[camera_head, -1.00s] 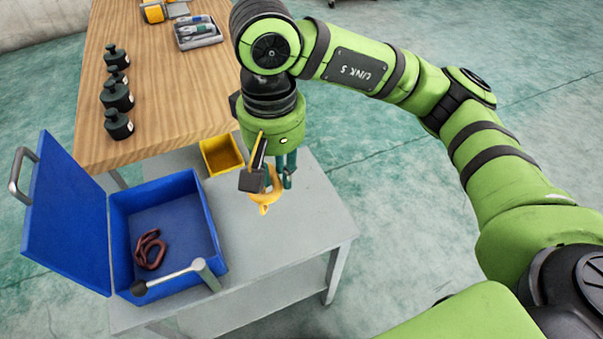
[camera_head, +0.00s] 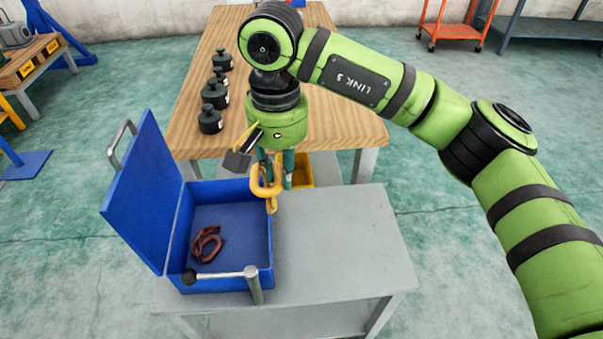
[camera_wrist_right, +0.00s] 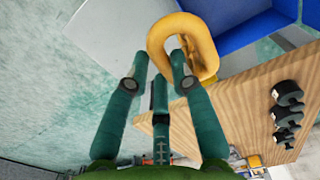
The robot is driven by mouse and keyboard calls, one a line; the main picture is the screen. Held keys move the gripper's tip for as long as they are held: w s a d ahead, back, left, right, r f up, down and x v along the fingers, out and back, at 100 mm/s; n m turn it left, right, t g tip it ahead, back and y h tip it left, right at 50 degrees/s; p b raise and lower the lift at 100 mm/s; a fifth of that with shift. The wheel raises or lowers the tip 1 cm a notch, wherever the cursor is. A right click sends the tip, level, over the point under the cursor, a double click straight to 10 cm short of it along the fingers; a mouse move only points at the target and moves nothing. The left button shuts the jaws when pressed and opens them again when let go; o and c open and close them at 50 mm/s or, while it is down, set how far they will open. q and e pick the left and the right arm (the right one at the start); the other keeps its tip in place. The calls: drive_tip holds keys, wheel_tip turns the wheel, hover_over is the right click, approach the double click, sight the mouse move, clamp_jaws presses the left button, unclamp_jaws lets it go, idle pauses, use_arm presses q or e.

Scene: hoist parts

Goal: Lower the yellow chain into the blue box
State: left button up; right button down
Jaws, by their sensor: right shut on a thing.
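The yellow chain (camera_head: 268,188) hangs from my right gripper (camera_head: 274,172), which is shut on it. In the head view, the chain appears at the box's right edge, near its back corner; its exact height is unclear. The blue box (camera_head: 236,213) stands on a grey table with its lid (camera_head: 146,195) open to the left. A dark red chain (camera_head: 206,243) lies inside. In the right wrist view, the yellow chain (camera_wrist_right: 205,42) is a large loop at the fingertips, with part of the blue box (camera_wrist_right: 230,22) behind it. My left gripper is not in view.
A metal lever with a black knob (camera_head: 190,277) crosses the box's front edge. A yellow bin (camera_head: 302,172) stands behind the gripper. Several dark weights (camera_head: 214,95) stand on the wooden table (camera_head: 335,130). The grey tabletop (camera_head: 340,235) right of the box is clear.

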drive_tip(key=w+a+p, duration=0.3)
drive_tip(key=w+a, duration=0.2)
drive_tip(key=a, duration=0.2)
drive_tip(key=shift+a+p, duration=0.25)
drive_tip(key=shift+p, duration=0.05)
drive_tip(key=shift+f, duration=0.15)
idle(0.9)
